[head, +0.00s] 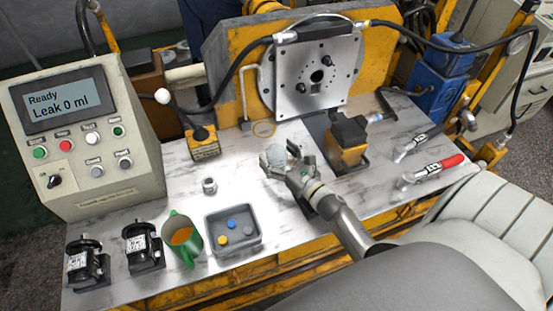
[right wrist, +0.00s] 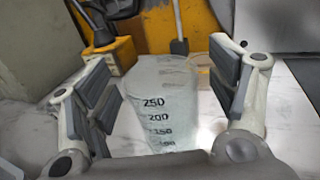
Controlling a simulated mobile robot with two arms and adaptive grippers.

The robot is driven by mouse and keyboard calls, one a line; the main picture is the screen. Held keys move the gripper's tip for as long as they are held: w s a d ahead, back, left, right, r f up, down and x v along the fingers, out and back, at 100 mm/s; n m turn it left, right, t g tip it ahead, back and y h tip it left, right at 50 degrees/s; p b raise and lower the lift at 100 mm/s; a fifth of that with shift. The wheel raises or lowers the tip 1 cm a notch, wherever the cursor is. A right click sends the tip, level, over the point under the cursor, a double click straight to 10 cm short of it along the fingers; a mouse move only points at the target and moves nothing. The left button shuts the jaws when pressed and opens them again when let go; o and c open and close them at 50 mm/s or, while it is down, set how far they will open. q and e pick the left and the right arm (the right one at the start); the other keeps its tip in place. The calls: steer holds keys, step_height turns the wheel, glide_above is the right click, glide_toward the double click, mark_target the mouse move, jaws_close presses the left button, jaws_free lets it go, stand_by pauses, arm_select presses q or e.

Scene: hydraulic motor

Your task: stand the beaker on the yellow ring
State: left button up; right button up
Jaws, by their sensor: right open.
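The clear beaker (head: 276,154) stands upright on the marbled bench, just in front of the yellow ring (head: 264,129). The ring is a thin circle lying flat below the big grey plate, with nothing standing on it. My right gripper (head: 284,163) is at the beaker. In the right wrist view, the beaker (right wrist: 160,95) with its black scale marks is between the two open fingers of my right gripper (right wrist: 168,88), and gaps show at its sides. My left gripper is not in view.
A yellow box with a lever (head: 204,142) stands left of the ring, and a black and yellow block (head: 346,145) right of the beaker. A small metal fitting (head: 209,186), grey tray (head: 258,243) and green mug (head: 170,226) are nearer the front.

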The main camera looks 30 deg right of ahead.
steer(key=shift+w, duration=0.6)
steer(key=shift+c, duration=0.4)
steer(key=shift+a, duration=0.1)
steer(key=c, duration=1.2)
